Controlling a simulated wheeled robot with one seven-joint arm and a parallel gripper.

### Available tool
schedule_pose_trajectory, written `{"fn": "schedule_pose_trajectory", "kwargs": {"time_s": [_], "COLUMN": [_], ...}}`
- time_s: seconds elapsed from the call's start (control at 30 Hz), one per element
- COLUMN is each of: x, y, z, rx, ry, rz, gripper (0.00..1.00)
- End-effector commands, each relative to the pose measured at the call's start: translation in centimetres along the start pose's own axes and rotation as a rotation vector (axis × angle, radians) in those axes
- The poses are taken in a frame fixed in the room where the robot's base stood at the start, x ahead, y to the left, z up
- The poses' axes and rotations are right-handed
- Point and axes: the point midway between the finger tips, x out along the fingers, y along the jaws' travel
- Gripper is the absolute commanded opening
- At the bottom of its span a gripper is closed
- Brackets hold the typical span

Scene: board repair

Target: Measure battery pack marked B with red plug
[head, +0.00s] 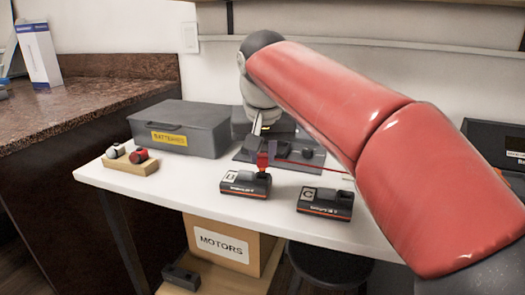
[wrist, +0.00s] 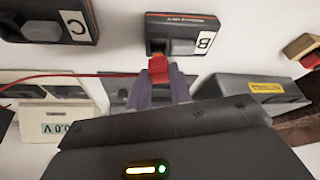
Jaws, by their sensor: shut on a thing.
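Battery pack B (wrist: 183,25), dark with an orange stripe and a white B label, lies at the top middle of the wrist view. It is the left pack on the table (head: 246,190) in the head view. My gripper (wrist: 160,77) is shut on the red plug (wrist: 158,67), which also shows in the head view (head: 263,161). The plug is at the near edge of pack B; I cannot tell whether it is seated. A red cable (wrist: 90,75) runs left from it. The meter display (wrist: 66,128) reads 0.0 V.
Battery pack C (head: 325,203) lies to the right of pack B. A grey box labelled BATTERIES (head: 182,112) stands behind to the left. A wooden holder (head: 130,166) with a white and a red piece is at the table's left end. A MOTORS box (head: 229,240) is below.

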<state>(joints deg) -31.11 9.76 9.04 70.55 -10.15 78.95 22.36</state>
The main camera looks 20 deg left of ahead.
Motion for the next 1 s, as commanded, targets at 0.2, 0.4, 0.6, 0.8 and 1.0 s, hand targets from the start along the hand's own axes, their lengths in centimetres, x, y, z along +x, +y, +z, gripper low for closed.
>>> {"fn": "schedule_pose_trajectory", "kwargs": {"time_s": [0.2,0.4,0.6,0.8,1.0], "x": [0.15,0.53,0.76,0.75,0.75], "y": [0.00,0.02,0.02,0.01,0.01], "z": [0.07,0.25,0.35,0.34,0.34], "rx": [0.000,0.000,0.000,0.000,0.000], "ry": [0.000,-0.001,-0.001,0.000,0.000], "rz": [0.000,0.001,0.000,0.000,0.000], "gripper": [0.00,0.00,0.00,0.00,0.00]}}
